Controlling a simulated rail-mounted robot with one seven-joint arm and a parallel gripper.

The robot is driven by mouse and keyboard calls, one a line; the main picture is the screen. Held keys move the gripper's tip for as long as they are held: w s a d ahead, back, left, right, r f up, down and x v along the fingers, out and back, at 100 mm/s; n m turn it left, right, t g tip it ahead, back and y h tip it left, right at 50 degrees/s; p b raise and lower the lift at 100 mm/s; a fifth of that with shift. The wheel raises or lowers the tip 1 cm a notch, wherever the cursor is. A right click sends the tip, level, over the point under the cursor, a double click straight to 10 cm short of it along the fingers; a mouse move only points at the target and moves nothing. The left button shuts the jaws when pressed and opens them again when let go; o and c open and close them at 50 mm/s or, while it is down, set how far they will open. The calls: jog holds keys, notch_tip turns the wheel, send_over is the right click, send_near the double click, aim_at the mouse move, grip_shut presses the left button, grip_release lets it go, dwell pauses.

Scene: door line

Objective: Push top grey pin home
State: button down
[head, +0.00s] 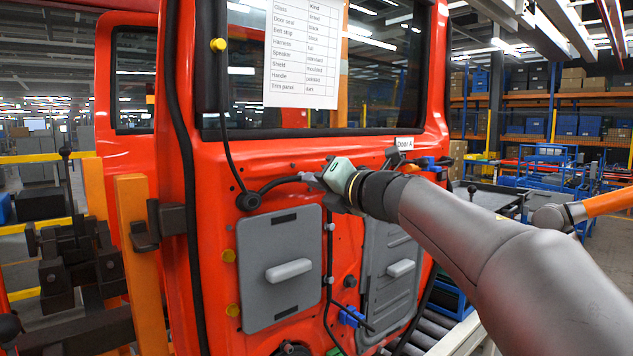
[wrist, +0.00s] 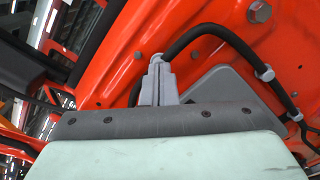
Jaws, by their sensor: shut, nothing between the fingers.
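My gripper (wrist: 157,62) is shut and empty, with its grey fingertips together over the black harness cable (wrist: 205,30) on the red door. In the head view my gripper (head: 308,177) is at the upper part of the door, just above the grey panel. Light grey pins show along the cable in the wrist view, an upper one (wrist: 267,75) and a lower one (wrist: 295,116), both right of the fingertips. I cannot tell which is the top grey pin, or whether one is hidden behind my fingertips. Contact with the cable is unclear.
The red door (head: 290,155) carries a grey panel with a handle (head: 280,235) and a second grey panel (head: 392,250) to its right. Yellow plugs (head: 228,255) line the door's left side. A paper sheet (head: 303,50) hangs above. A bolt (wrist: 260,12) sticks out near the cable.

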jog(key=shift+w+a, duration=0.4)
dwell(0.8)
jog(key=v, duration=0.7)
jog(key=shift+b, duration=0.45)
